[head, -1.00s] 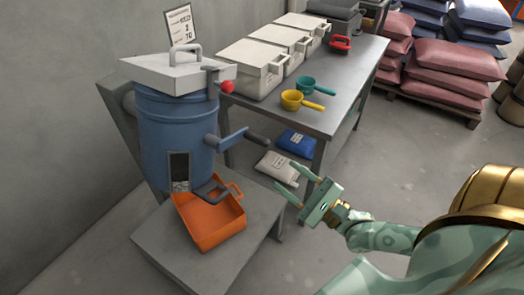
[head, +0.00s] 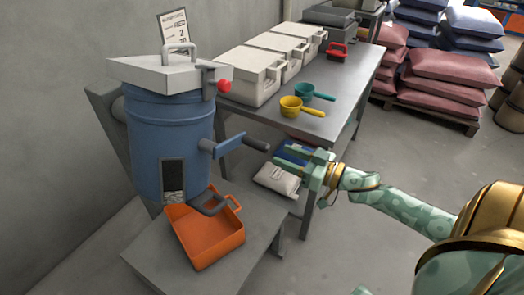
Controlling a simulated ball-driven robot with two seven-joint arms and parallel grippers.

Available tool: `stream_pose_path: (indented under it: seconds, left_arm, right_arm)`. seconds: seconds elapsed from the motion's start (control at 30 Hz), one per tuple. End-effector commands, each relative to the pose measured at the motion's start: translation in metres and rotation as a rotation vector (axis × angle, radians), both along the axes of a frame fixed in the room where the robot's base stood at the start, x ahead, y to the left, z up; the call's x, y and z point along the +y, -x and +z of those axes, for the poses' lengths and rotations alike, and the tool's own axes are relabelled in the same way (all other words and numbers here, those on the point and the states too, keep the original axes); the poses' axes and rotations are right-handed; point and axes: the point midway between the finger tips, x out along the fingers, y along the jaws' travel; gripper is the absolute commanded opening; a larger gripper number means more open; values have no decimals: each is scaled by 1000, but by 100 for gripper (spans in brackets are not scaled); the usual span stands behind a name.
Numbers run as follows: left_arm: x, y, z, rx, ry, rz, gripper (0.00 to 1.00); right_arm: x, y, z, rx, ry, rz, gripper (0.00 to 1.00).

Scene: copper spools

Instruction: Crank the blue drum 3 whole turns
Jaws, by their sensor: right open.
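The blue drum (head: 170,140) stands upright at the left, with a grey lid (head: 160,72) and a window low on its front. Its crank arm (head: 226,146) sticks out to the right and ends in a dark handle (head: 256,144). My right gripper (head: 290,160) is open and empty, just right of and a little below the handle, its fingers pointing left toward it. A gap seems to remain between fingertips and handle. My left gripper is not in view.
An orange tray (head: 208,256) sits on a low grey stand (head: 150,258) below the drum. A grey table (head: 322,124) behind holds white boxes (head: 240,75), a yellow scoop (head: 292,104) and a green scoop (head: 306,90). Sacks (head: 276,180) lie beneath it.

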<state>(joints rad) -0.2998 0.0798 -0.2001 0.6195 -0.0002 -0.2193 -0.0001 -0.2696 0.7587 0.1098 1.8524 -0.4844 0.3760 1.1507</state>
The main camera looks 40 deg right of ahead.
Motion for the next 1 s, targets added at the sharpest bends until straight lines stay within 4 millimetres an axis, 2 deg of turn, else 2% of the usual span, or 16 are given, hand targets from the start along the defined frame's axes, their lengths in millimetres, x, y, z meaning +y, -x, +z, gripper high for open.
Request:
stream_pose_path:
  seconds: [0.1, 0.3, 0.47, 0.73, 0.9, 1.0]
  left_arm:
    - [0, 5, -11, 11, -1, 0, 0]
    - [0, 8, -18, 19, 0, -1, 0]
    - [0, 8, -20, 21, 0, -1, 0]
    - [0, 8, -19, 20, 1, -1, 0]
    - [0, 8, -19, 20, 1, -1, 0]
    - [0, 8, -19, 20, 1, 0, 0]
  right_arm:
    - [12, -28, -3, -2, 2, 2, 47]
    - [25, -57, -2, 1, -1, 1, 47]
    - [29, -67, -1, 0, -1, 0, 47]
    - [30, -68, 0, 2, -1, 0, 47]
    - [30, -67, 0, 2, -1, 0, 0]
    - [30, -67, 0, 2, -2, 0, 0]
